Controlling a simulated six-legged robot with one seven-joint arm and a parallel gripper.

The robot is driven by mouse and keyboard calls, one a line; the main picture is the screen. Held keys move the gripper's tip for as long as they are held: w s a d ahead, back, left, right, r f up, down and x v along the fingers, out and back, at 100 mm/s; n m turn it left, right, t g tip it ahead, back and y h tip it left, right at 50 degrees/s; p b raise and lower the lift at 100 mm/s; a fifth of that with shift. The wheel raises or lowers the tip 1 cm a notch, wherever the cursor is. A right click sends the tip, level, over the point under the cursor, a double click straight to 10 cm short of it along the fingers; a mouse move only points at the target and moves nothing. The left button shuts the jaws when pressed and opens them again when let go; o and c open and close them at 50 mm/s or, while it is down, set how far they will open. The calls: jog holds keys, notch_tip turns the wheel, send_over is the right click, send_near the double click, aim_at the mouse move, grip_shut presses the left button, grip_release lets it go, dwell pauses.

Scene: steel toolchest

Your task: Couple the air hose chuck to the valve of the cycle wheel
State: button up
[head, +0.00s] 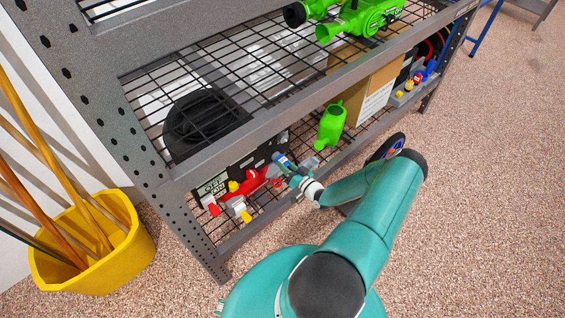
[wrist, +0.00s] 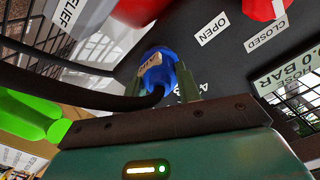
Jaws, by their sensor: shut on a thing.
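My gripper (head: 287,168) reaches onto the lower wire shelf. In the wrist view its two fingers (wrist: 163,84) are closed around a blue fitting (wrist: 157,66) with a tan label, which looks like the air hose chuck. A black hose (wrist: 90,97) curves from it to the left. The fitting is in front of a dark panel (wrist: 205,62), pointing towards it; whether they touch, I cannot tell.
The panel carries OPEN (wrist: 212,29) and CLOSED (wrist: 266,33) labels and red parts (head: 248,184). A green can (head: 331,125) stands right of my gripper. A shelf edge (head: 300,112) runs above. A yellow bucket (head: 105,262) stands left; floor at right is clear.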

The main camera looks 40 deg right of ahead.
jog(key=shift+s, duration=0.65)
dwell(0.5)
jog(key=shift+s+d, duration=0.1)
jog(key=shift+s, duration=1.25)
